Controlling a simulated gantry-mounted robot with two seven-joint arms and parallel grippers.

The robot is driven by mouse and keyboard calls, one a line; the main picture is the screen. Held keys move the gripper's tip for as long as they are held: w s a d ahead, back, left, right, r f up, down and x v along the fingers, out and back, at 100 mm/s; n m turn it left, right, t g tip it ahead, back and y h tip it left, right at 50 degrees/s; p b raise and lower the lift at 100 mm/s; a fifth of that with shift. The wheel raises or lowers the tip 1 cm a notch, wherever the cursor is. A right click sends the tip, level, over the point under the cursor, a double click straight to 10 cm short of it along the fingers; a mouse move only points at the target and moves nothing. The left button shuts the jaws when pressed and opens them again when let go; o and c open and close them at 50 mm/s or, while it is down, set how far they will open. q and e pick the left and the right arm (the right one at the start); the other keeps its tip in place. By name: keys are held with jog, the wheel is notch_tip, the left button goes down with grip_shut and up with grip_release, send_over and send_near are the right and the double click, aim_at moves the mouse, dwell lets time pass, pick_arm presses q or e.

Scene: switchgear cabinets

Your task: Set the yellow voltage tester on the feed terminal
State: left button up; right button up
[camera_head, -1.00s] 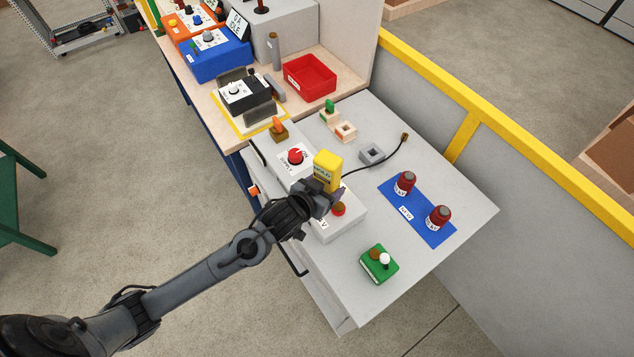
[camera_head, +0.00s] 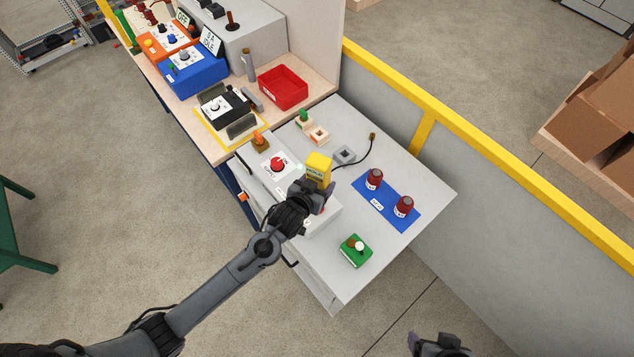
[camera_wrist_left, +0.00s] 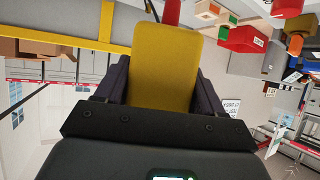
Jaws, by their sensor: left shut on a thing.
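My left gripper (camera_head: 318,188) is shut on the yellow voltage tester (camera_head: 318,166) and holds it upright beside the white box with the red knob (camera_head: 278,164). In the left wrist view the tester (camera_wrist_left: 166,65) fills the space between the two dark fingers. A red button on the box is mostly hidden behind the gripper. A small grey block with a square opening (camera_head: 344,154) sits just beyond the tester, by a black cable. I cannot tell which part is the feed terminal. My right gripper (camera_head: 438,345) shows at the bottom edge, clear of the bench; its jaw opening is unclear.
A blue mat (camera_head: 386,203) carries two dark red cylinders. A green block with a white knob (camera_head: 355,251) is near the front edge. A red bin (camera_head: 283,87) and a black device (camera_head: 222,105) stand farther back. A yellow rail (camera_head: 430,105) runs behind the bench.

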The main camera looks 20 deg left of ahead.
pick_arm(q)
jog(key=shift+r, duration=0.1)
dwell(0.3)
jog(key=shift+p, duration=0.35)
jog(key=shift+f+b, duration=1.85)
jog(key=shift+f, duration=1.15)
jog(key=shift+f+b, duration=0.35)
jog(key=shift+f, duration=0.25)
jog(key=shift+r, duration=0.1)
